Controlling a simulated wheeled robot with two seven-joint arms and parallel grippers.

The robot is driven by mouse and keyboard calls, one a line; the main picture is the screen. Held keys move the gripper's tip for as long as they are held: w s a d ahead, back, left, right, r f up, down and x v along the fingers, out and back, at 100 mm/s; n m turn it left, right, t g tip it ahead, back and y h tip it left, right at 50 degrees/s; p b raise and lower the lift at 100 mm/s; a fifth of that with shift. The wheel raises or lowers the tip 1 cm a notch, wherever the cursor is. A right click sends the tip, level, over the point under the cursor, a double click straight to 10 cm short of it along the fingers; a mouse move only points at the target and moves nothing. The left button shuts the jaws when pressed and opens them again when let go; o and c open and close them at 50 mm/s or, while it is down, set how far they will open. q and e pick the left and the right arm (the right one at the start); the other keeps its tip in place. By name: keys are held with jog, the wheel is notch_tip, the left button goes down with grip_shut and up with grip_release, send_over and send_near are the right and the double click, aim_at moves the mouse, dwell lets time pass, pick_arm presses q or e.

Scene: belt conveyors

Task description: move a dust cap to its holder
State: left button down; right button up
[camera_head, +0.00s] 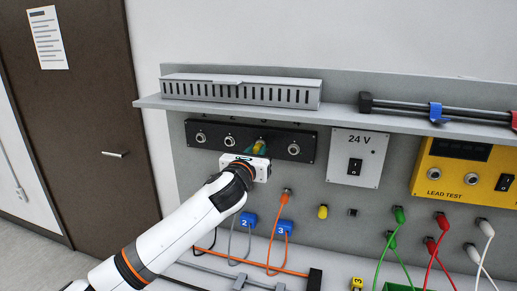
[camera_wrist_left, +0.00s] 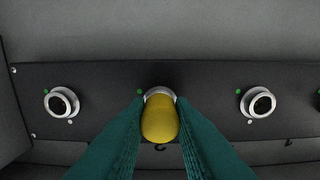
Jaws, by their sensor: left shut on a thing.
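My left gripper (camera_head: 260,150) is shut on a yellow dust cap (camera_wrist_left: 159,120), its two green fingers on either side of it. The cap also shows in the head view (camera_head: 258,146), small and partly covered by the fingers. It is in front of a silver ring (camera_wrist_left: 159,92) on the black strip (camera_wrist_left: 105,85); I cannot tell whether it is seated there or just apart. Open silver rings stand to its left (camera_wrist_left: 61,102) and right (camera_wrist_left: 258,102). Another yellow cap (camera_head: 323,211) is on the grey panel. My right gripper is not in view.
A grey shelf (camera_head: 340,113) with a slotted duct (camera_head: 240,91) overhangs the strip. Right of the strip are a 24 V switch box (camera_head: 355,158) and a yellow lead tester (camera_head: 465,172). Blue-tagged plugs (camera_head: 248,219) and an orange cable (camera_head: 277,235) hang below.

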aim_at(256, 151)
pick_arm(q)
jog(key=shift+p+v, duration=0.8)
jog(key=shift+v, duration=0.8)
jog(key=shift+p+v, duration=0.45)
jog(key=shift+v, duration=0.5)
jog(key=shift+s, duration=0.1)
